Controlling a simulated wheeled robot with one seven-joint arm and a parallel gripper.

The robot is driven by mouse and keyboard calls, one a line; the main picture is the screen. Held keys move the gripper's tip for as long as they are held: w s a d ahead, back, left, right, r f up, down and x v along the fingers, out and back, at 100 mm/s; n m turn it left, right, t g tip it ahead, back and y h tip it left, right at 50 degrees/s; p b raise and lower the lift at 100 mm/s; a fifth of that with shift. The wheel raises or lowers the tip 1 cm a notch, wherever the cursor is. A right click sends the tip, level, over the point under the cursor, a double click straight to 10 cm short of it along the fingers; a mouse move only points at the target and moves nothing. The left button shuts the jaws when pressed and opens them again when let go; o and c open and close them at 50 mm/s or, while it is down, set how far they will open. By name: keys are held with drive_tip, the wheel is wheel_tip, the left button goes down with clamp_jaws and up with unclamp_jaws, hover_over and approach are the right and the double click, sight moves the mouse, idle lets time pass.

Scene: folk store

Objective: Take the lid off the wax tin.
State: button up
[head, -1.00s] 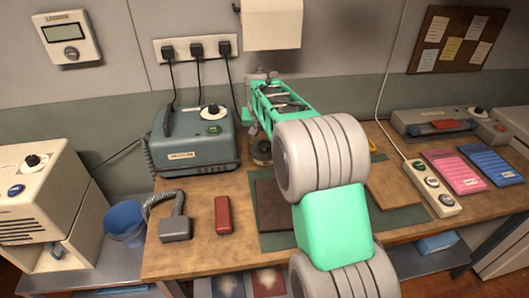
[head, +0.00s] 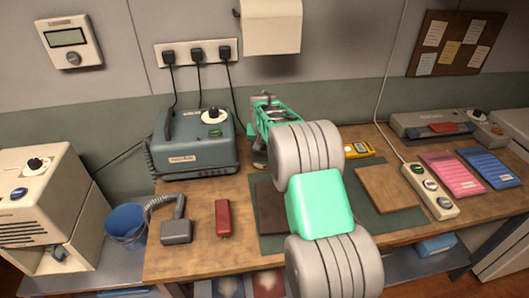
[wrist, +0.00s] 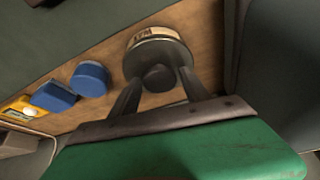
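The wax tin (wrist: 150,37) shows in the wrist view as a round tin with a pale band marked "WAX". Its dark lid (wrist: 163,55) is on it and has a round dark knob (wrist: 159,77). My gripper (wrist: 158,80) is open, with one finger on each side of the knob and a visible gap between them. Whether either finger touches the knob or lid cannot be told. In the head view my gripper (head: 259,150) points down at the back of the workbench, right of the blue-grey machine, and mostly hides the tin.
The blue-grey machine (head: 195,140) stands close left of my gripper. A yellow meter (head: 357,149) and a brown board (head: 388,189) lie to the right. A red case (head: 223,217) lies in front on the workbench (head: 195,255). Two blue pieces (wrist: 90,78) (wrist: 53,96) show in the wrist view.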

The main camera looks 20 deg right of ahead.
drive_tip(key=c, duration=1.1)
